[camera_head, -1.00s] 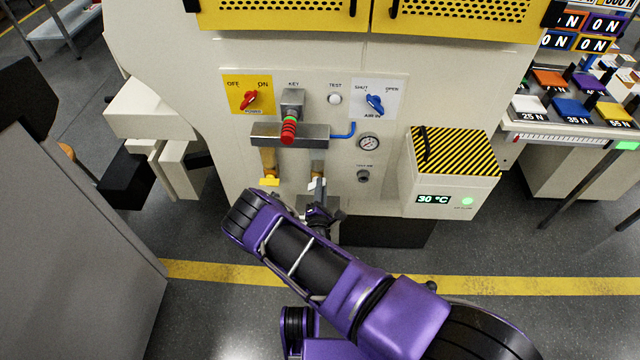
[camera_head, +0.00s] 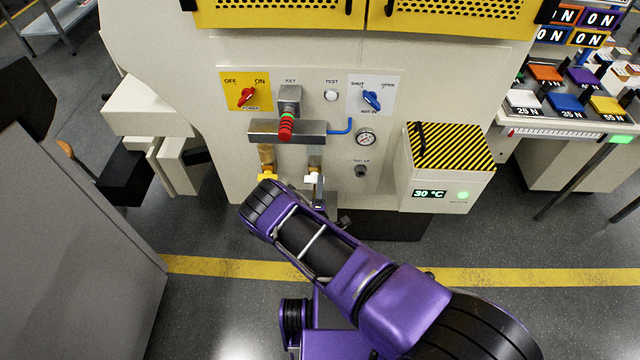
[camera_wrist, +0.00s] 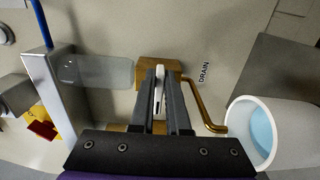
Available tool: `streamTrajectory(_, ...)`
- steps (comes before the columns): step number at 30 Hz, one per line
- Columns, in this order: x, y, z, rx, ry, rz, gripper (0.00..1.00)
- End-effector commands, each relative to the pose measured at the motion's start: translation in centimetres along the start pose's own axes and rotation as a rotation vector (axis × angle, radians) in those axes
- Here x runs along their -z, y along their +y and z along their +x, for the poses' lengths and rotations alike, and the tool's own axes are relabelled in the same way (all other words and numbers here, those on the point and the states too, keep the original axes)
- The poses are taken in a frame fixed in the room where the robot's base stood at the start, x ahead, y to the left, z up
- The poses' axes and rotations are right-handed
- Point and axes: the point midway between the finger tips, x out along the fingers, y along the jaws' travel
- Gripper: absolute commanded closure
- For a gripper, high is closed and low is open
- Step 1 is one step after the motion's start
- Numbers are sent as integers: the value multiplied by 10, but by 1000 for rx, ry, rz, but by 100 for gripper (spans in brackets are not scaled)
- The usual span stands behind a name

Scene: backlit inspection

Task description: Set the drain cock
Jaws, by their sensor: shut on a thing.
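The drain cock has a brass body (camera_wrist: 160,72) next to the word DRAIN on the panel. Its white lever (camera_wrist: 158,95) lies between my gripper's fingers (camera_wrist: 160,80), which are shut on it in the wrist view. A bent brass outlet pipe (camera_wrist: 206,115) runs from the cock to a white bucket (camera_wrist: 237,118) with blue liquid inside. In the head view the white lever (camera_head: 312,178) shows low on the panel under the metal block, with my gripper (camera_head: 319,195) at it, partly hidden by my purple wrist.
A clear bowl (camera_wrist: 100,71) hangs from the metal block (camera_wrist: 52,85) beside the cock.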

Motion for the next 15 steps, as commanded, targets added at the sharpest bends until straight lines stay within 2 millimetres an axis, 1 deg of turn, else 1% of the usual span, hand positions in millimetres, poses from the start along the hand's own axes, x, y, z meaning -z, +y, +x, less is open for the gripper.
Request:
streamTrajectory(14,0,-1,-1,2,1,14,100)
streamTrajectory(15,0,-1,-1,2,1,14,81)
